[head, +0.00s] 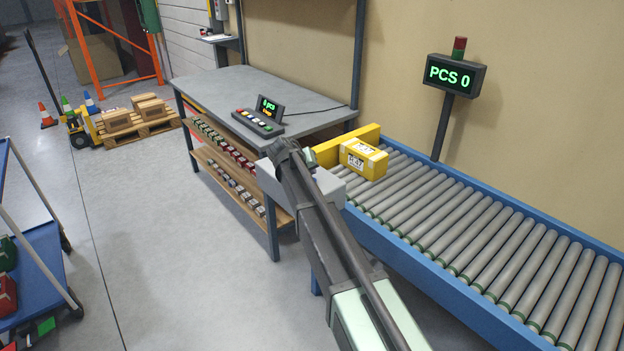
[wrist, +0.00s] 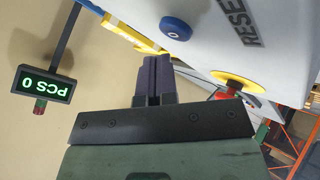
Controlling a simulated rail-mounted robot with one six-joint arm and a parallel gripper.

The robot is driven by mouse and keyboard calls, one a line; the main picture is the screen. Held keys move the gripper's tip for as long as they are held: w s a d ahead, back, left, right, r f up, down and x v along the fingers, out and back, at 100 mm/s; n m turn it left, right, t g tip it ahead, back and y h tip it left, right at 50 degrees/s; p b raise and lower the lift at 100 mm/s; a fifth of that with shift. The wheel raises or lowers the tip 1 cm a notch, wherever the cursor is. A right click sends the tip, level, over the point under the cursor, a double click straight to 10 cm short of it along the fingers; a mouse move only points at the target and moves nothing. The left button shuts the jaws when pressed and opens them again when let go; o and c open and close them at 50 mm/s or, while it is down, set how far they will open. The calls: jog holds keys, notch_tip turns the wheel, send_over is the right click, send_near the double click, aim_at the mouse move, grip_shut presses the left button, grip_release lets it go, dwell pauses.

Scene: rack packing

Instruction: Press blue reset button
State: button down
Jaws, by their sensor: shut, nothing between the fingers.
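The blue reset button (wrist: 175,28) is a round knob on the pale grey control box (wrist: 215,45), beside the printed word RESET, in the upper part of the wrist view. My gripper (wrist: 156,60) is shut and empty, its dark fingers pressed together. The fingertips appear below and slightly left of the blue button in that picture, with a visible gap to it. In the head view the grey box (head: 331,187) is partly covered by my arm, and the button's face is hidden.
A red stop button on a yellow disc (wrist: 235,86) is on the same box, close to my gripper. A yellow package (head: 363,159) lies on the roller conveyor (head: 470,230). A grey workbench (head: 240,88) stands behind the box. A PCS 0 display (head: 452,75) stands beyond the conveyor.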

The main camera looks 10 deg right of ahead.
notch_tip(320, 180, up, 5)
jog(key=p, duration=0.5)
jog(key=shift+r, duration=0.1)
dwell(0.4)
jog(key=shift+s+f, duration=0.2)
jog(key=s+f+n+g+y+p, duration=0.1)
jog(key=s+g+y, duration=0.5)
jog(key=s, duration=3.3)
jog(key=shift+s+d+f+y+p, duration=0.25)
jog(key=shift+f+y+p, duration=0.3)
jog(key=shift+f, duration=0.4)
